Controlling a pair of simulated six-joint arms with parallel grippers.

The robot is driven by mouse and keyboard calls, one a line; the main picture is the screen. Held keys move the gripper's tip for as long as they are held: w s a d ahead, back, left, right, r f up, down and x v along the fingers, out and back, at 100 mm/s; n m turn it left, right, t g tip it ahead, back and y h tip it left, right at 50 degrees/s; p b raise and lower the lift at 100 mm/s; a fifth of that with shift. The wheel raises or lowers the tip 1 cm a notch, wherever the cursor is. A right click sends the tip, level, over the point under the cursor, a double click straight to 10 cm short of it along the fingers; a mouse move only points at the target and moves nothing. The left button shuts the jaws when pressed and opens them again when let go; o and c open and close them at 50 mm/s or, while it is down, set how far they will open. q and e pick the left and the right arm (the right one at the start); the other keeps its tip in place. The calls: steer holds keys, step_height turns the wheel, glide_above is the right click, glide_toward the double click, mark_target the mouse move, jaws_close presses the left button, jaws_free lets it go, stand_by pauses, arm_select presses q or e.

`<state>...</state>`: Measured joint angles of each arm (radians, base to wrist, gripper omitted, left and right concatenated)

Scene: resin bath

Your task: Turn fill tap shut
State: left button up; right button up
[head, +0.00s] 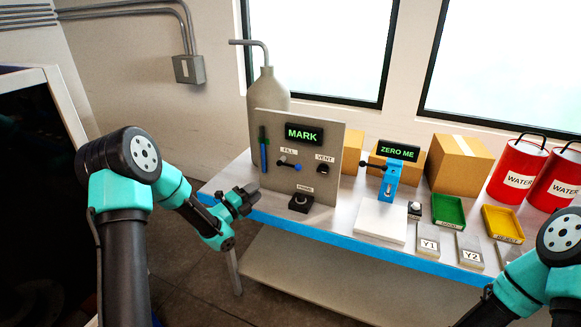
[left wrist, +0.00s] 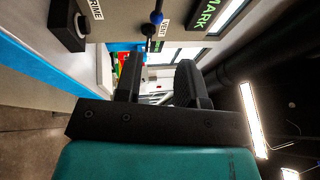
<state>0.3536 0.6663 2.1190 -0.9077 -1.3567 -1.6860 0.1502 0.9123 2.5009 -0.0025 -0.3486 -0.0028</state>
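The fill tap (head: 289,165) is on the grey upright panel (head: 328,138), under the FILL label. Its short lever lies roughly sideways, with a blue knob at the right end. In the left wrist view the tap's blue knob (left wrist: 156,17) shows near the top edge, beyond the fingers. My left gripper (head: 249,198) is in front of the panel's lower left, below and left of the tap and apart from it. Its two dark fingers (left wrist: 158,80) stand apart with nothing between them. My right arm shows at the lower right, but its gripper is out of view.
The panel also carries a MARK display (head: 304,134), a black VENT knob (head: 323,168), a PRIME button (head: 300,202) and a blue level strip (head: 264,150). A grey bottle (head: 268,90) stands behind it. Right of the panel are a blue stand (head: 391,178), trays and red water cans (head: 517,172).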

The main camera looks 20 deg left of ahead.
mark_target(291, 166)
arm_select(q)
steer(key=x, duration=1.7)
steer(key=shift+w+d, duration=0.1)
steer(key=shift+w, duration=0.05)
jaws_close()
steer(key=shift+d, duration=0.1)
